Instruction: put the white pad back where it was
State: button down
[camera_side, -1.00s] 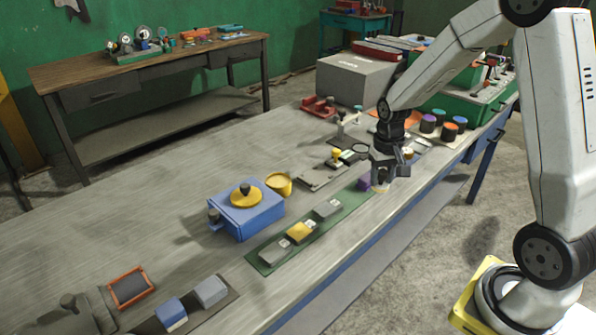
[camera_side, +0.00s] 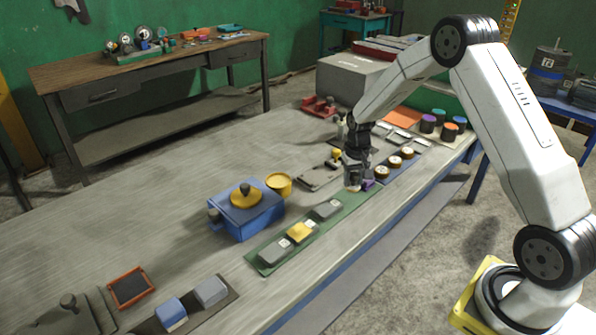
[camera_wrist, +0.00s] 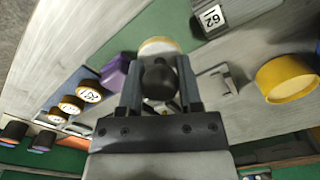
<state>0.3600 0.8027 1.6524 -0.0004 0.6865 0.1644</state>
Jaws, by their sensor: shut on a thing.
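My gripper (camera_side: 355,178) is shut on the dark round knob (camera_wrist: 158,78) of the white pad. The pad is a pale cream disc (camera_wrist: 158,46) on the far side of the knob in the wrist view. In the side view, it shows as a small pale patch (camera_side: 353,188) under the fingers. It is over the far end of the green mat (camera_side: 260,261), between a purple block (camera_side: 369,185) and a grey block (camera_side: 328,208). I cannot tell whether the pad touches the mat.
Grey and yellow (camera_side: 300,232) blocks line the mat. A blue strip with several round white-topped pieces (camera_side: 394,162) lies beyond the purple block. A grey plate (camera_side: 318,178), yellow tin (camera_side: 279,184) and blue box (camera_side: 248,215) stand left of my gripper. The table's left part is largely clear.

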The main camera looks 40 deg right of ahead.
aim_at(350, 188)
jog(key=shift+w+f, duration=0.25)
jog(key=shift+w+d+f, duration=0.1)
jog(key=shift+f, duration=0.05)
jog(key=shift+w+f, duration=0.15)
jog(key=shift+f, duration=1.55)
jog(key=shift+f, duration=0.15)
jog(key=shift+c, duration=1.4)
grip_release()
notch_tip(350, 188, up, 12)
jog(key=shift+r, duration=0.15)
